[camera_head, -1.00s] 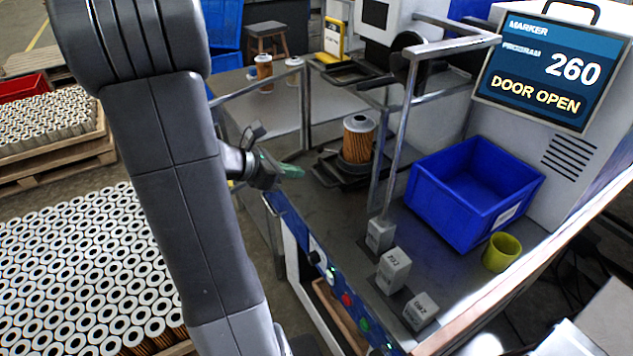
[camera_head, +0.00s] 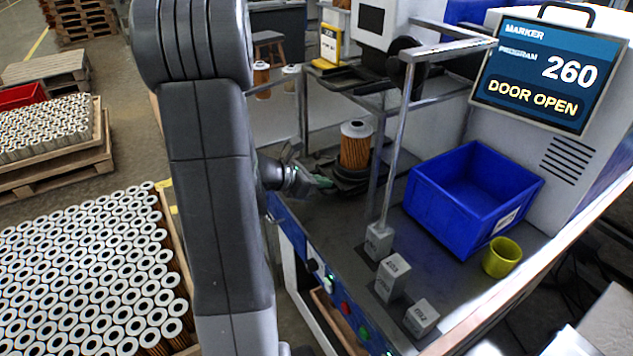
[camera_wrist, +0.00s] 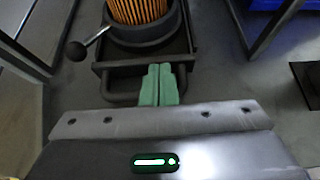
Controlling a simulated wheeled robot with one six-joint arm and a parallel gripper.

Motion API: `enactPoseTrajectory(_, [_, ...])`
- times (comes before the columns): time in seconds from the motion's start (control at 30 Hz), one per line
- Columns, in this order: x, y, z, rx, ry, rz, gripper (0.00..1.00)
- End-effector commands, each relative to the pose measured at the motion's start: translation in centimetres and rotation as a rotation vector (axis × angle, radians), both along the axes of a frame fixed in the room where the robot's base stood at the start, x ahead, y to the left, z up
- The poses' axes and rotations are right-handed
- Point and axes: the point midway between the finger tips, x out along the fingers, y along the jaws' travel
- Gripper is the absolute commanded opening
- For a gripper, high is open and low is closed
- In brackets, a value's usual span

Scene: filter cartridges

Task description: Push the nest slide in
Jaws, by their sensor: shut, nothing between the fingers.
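The nest slide (camera_wrist: 188,45) is a dark carriage with a round nest (camera_wrist: 147,36) on top and a bar handle (camera_wrist: 120,96) at its near side. An orange pleated filter cartridge (camera_head: 355,147) stands upright in the nest; its lower part also shows in the wrist view (camera_wrist: 137,9). My gripper (camera_wrist: 159,70) has green fingers, shut together with nothing between them. The fingertips are at the near edge of the slide, over the handle's middle; I cannot tell whether they touch. In the head view my gripper (camera_head: 322,181) is just left of the nest.
A lever with a black ball knob (camera_wrist: 76,51) sticks out left of the nest. Metal frame posts (camera_head: 393,150) stand on the right. A blue bin (camera_head: 450,205), a yellow-green cup (camera_head: 502,257) and grey blocks (camera_head: 392,276) are farther right. The screen (camera_head: 548,70) reads DOOR OPEN.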

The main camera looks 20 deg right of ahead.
Motion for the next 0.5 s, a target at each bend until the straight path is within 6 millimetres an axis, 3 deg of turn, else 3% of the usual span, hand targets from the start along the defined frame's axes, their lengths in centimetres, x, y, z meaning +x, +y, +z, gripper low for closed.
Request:
enactPoseTrajectory(0.3, [0.0,-0.3,-0.1,0.001,-0.001,-0.002,0.00])
enactPoseTrajectory(0.5, [0.4,-3.4,-0.4,0.002,-0.004,-0.007,0.00])
